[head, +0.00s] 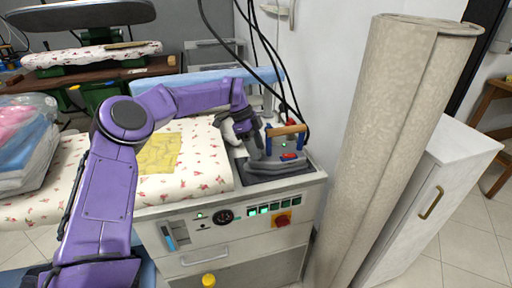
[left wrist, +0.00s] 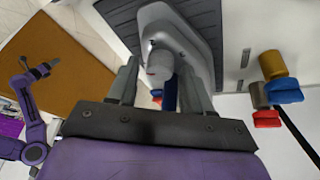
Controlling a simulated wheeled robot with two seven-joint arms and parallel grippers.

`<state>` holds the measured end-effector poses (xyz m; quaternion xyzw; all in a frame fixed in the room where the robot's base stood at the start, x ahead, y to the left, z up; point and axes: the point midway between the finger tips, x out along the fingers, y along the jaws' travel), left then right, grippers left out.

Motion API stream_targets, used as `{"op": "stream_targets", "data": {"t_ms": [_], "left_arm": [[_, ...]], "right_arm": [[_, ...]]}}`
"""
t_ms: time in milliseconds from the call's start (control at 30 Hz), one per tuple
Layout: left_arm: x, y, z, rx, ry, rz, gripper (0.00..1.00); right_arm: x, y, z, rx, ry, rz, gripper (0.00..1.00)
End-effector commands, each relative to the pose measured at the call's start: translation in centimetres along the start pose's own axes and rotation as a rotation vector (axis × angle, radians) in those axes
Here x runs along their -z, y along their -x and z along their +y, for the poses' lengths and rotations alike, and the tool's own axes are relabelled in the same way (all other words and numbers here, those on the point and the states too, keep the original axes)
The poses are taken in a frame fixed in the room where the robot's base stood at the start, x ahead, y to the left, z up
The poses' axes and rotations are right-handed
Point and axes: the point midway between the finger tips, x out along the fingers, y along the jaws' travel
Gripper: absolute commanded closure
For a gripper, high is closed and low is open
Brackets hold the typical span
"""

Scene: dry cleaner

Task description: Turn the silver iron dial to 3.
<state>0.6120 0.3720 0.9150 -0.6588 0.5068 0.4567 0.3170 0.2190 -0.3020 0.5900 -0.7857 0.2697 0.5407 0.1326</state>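The silver iron (head: 277,170) rests on a dark pad at the right end of the ironing station, with a wooden handle (head: 286,130) above it. In the left wrist view its grey body (left wrist: 196,35) lies just beyond my fingers. A pale round knob (left wrist: 160,65), apparently the dial, shows between the two fingertips, with a gap visible beside it. Its numbers cannot be read. My left gripper (head: 256,150) is at the iron's left side; it shows open in the left wrist view (left wrist: 162,78). My other purple arm ends in a small dark gripper (left wrist: 42,70); its fingers are too small to judge.
The padded board (head: 205,165) with a yellow cloth (head: 159,153) lies left of the iron. A control panel (head: 225,216) with a red-and-yellow switch is below. Black cables hang behind the iron. A rolled carpet (head: 395,140) and white cabinet (head: 440,185) stand at right.

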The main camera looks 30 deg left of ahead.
Motion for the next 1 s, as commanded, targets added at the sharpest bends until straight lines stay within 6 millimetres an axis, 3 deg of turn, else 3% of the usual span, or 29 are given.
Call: {"op": "stream_targets", "data": {"t_ms": [367, 733, 1000], "left_arm": [[0.0, 0.6, 0.0, 0.001, 0.000, 0.001, 0.44], [0.0, 8.8, -0.1, 0.003, 0.002, 0.000, 0.44], [-0.1, 10.6, 0.0, -0.001, 0.001, 0.001, 0.44]], "right_arm": [[0.0, -0.1, 0.0, 0.000, 0.000, 0.000, 0.57], [0.0, 0.0, 0.0, 0.000, 0.000, 0.000, 0.57], [0.1, 0.1, 0.0, 0.000, 0.000, 0.000, 0.57]]}}
